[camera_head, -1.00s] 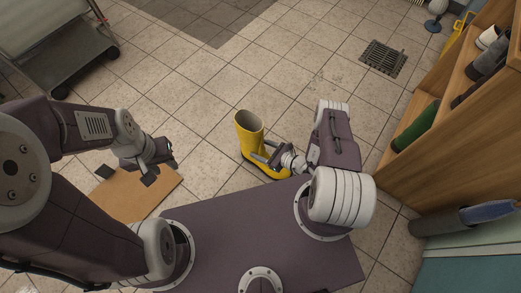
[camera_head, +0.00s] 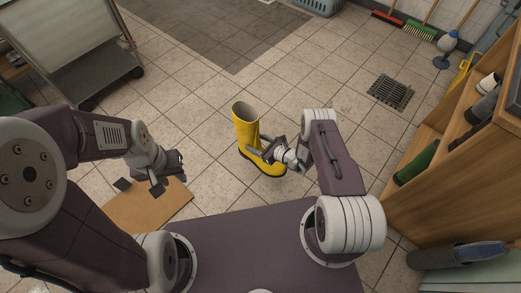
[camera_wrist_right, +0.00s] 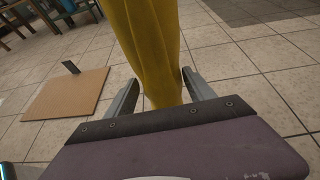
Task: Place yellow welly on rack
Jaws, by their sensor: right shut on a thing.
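The yellow welly (camera_head: 246,130) is upright in front of my base in the head view, opening up and toe to the right. My right gripper (camera_head: 266,148) is shut on it, with its fingers at the shoe part. In the right wrist view the welly (camera_wrist_right: 150,45) stands between the two fingers (camera_wrist_right: 160,95). I cannot tell whether its sole touches the floor. The wooden rack (camera_head: 440,190) is at the right, with several boots in it, one of them green (camera_head: 416,163). My left gripper (camera_head: 168,178) is open and empty near the cardboard.
A brown cardboard sheet (camera_head: 150,208) lies on the floor at the left. A metal cart (camera_head: 75,50) stands at the far left. A floor drain (camera_head: 390,92) lies near the rack. Brooms (camera_head: 421,31) lean at the back right. The tiled floor between welly and drain is clear.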

